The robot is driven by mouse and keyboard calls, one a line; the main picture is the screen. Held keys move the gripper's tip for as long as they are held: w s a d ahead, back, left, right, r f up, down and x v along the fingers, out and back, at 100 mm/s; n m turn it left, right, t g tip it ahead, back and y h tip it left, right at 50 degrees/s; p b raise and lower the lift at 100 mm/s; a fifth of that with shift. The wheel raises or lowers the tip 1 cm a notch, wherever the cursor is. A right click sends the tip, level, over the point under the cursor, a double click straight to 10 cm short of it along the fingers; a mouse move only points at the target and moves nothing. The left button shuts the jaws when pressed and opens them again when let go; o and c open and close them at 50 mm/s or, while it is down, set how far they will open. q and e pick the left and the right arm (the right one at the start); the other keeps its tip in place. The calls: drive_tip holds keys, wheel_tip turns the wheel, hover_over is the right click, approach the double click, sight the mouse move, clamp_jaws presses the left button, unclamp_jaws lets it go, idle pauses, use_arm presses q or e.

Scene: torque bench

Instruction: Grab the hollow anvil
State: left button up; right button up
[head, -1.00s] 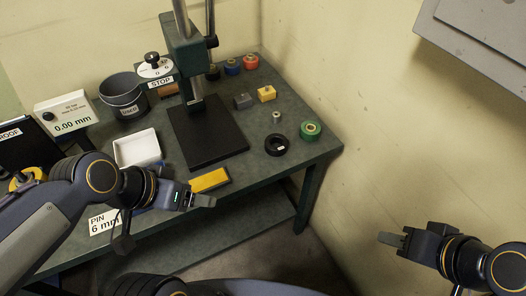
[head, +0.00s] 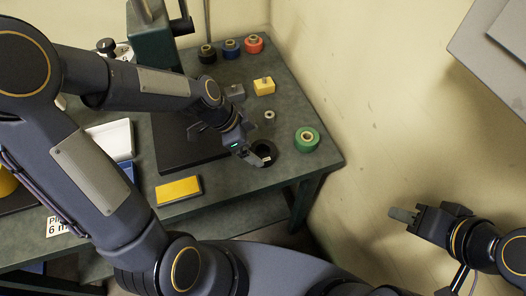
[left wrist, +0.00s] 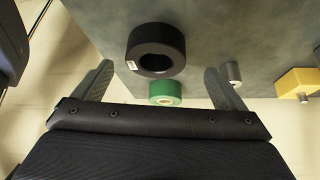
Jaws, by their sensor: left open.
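The hollow anvil, which I take to be the thick black ring with a wide hole and a small white label (left wrist: 157,42), lies on the bench near its right front edge. In the head view the ring (head: 268,149) is partly hidden by my left gripper (head: 256,158). In the left wrist view my left gripper (left wrist: 158,78) is open, its two fingers apart and empty, with the ring ahead between their lines. I cannot see contact. My right gripper (head: 404,215) is held off to the right, away from the bench; its finger gap does not show.
A green roll (head: 307,139) stands just beside the ring. A small grey cylinder (head: 269,116), a yellow block (head: 264,86) and a grey block (head: 234,92) are behind. Red (head: 254,43), blue and black rolls stand further back. A yellow pad (head: 178,190) lies in front.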

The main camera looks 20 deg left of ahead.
sight(260, 148)
use_arm(q)
drive_tip(key=x, duration=0.3)
drive_tip(key=shift+s+d+f, duration=0.15)
drive_tip(key=shift+d+f, duration=0.05)
drive_tip(key=shift+f, duration=0.2)
drive_tip(key=c, duration=1.6)
drive_tip(key=shift+r, duration=0.1)
drive_tip(key=shift+c, duration=0.2)
drive_tip(key=shift+r, duration=0.1)
